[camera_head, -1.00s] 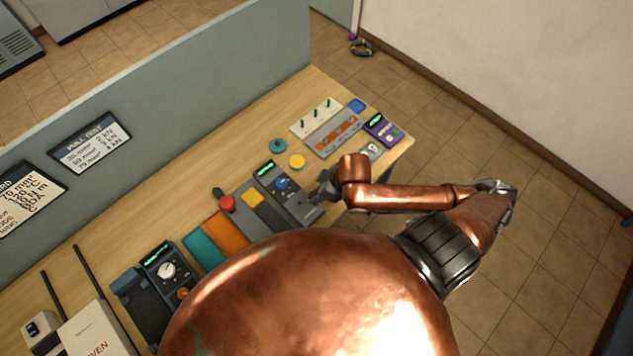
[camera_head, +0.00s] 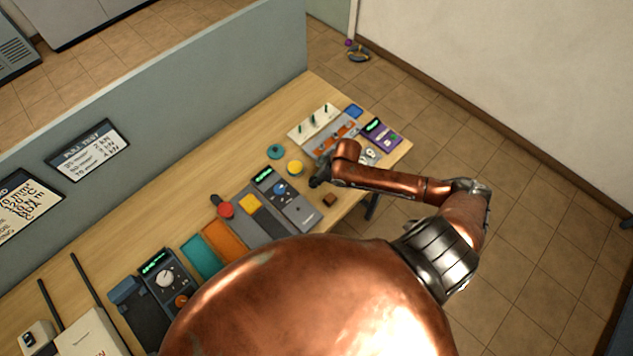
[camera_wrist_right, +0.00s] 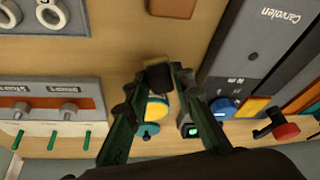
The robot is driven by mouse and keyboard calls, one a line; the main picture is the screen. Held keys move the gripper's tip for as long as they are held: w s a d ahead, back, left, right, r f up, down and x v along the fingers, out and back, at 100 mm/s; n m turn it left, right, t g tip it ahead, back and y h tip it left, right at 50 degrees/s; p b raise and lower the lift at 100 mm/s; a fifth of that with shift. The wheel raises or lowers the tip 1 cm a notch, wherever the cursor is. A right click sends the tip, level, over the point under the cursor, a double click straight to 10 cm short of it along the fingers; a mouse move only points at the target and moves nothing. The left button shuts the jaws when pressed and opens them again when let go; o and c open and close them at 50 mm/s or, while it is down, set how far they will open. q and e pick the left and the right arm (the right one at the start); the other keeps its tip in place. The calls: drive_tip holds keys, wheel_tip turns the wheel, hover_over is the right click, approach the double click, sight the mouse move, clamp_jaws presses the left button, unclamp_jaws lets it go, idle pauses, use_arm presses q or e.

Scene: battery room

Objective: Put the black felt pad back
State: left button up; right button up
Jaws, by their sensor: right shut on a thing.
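My right gripper (camera_wrist_right: 160,72) is shut on a small dark block-like thing (camera_wrist_right: 158,77) in the right wrist view, which I take to be the black felt pad. A tan patch shows at its far edge. In the head view the right gripper (camera_head: 319,180) hangs over the bench between the grey tester and the yellow disc; the held pad cannot be made out there. The yellow disc (camera_head: 295,167) and teal disc (camera_head: 275,151) lie on the bench and show behind the fingers in the wrist view. My left gripper is not in view.
A brown block (camera_head: 330,199) lies near the bench's front edge. The grey tester (camera_head: 284,197) and a red knob (camera_head: 225,209) lie to the left. A rack with green pegs (camera_head: 313,121) and a purple device (camera_head: 380,132) stand at the far right. Bare bench (camera_head: 225,163) runs along the partition.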

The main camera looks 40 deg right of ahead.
drive_tip(key=shift+s+f, duration=0.1)
drive_tip(key=shift+f, duration=0.95)
drive_tip(key=shift+f, duration=0.1)
drive_tip(key=o, duration=1)
drive_tip(key=v, duration=1.2)
